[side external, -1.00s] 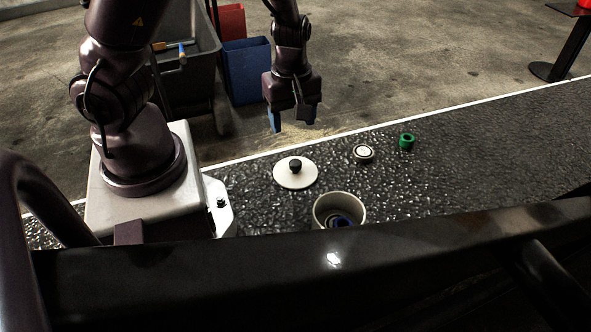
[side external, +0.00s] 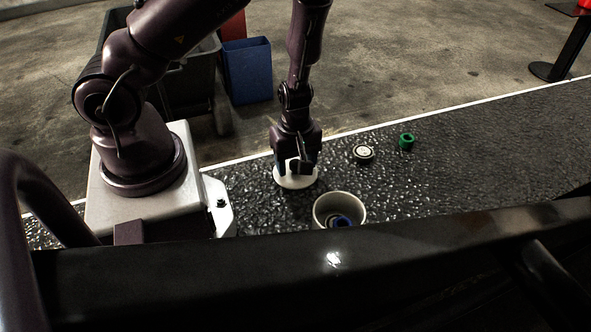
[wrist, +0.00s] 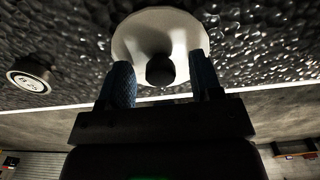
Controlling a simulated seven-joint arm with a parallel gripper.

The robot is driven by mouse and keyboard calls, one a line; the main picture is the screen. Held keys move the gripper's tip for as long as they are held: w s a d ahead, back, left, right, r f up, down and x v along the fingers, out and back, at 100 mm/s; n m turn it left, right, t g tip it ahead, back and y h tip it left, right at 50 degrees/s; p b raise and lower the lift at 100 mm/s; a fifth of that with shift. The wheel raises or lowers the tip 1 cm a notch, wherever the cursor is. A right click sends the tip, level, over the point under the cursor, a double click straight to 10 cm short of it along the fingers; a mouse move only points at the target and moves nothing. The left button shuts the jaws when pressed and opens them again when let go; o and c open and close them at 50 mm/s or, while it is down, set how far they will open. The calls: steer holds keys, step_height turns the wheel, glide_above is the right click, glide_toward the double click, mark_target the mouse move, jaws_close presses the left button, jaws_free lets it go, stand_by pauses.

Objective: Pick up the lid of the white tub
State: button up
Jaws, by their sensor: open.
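The lid (side external: 296,183) is a white disc lying flat on the dark textured belt, partly hidden by my gripper in the side view. In the wrist view the lid (wrist: 152,26) shows its dark round knob (wrist: 160,69). My gripper (side external: 296,166) is over the lid, pointing down. Its blue fingertips (wrist: 160,80) are open, one on each side of the knob, with gaps showing. The white tub (side external: 338,201) stands without a lid on the belt, to the lower right of the lid, with something blue inside.
A small round pale-topped object (side external: 363,154) and a green ring-like piece (side external: 407,141) lie on the belt to the right. A dark rail (side external: 440,238) runs along the near edge. A blue bin (side external: 247,72) stands on the floor behind. The belt's right part is clear.

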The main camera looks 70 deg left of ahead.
steer(key=shift+f, duration=0.2)
steer(key=c, duration=1)
steer(key=shift+r, duration=0.15)
